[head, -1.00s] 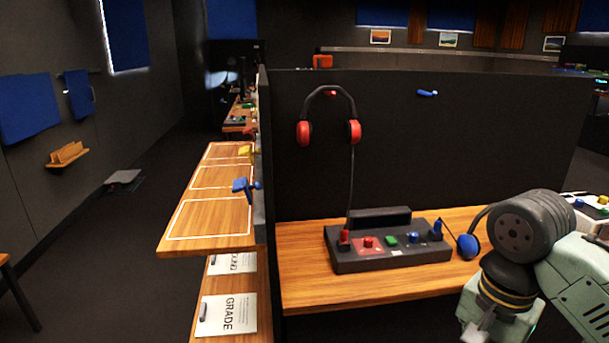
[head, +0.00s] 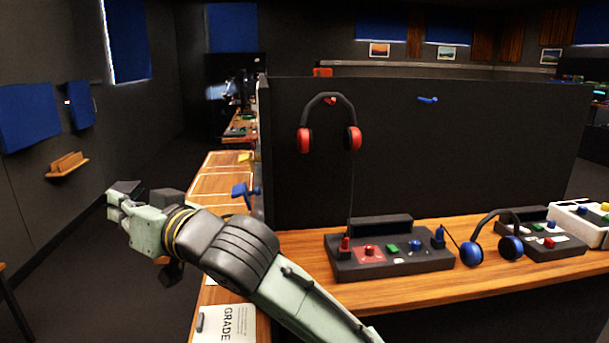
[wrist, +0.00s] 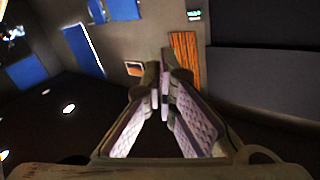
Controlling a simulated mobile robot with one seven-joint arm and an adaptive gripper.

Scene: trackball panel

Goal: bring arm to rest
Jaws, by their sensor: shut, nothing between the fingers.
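My gripper (head: 118,202) is at the left in the head view, at the end of my pale green and black arm, which reaches up from the bottom edge. It is apart from the wooden shelf and above the dark floor at the aisle. In the wrist view its two fingers (wrist: 160,95) meet at the tips with nothing between them. The wrist view looks past them at dark walls and blue panels. The arm hides part of the shelf and desk edge.
A black control panel (head: 385,265) stands on the wooden desk (head: 430,290). Red headphones (head: 328,125) hang on the dark partition (head: 470,150); blue headphones (head: 472,252) lie by a second panel (head: 545,240). A GRADE sheet (head: 225,325) lies below the arm. The aisle floor at left is clear.

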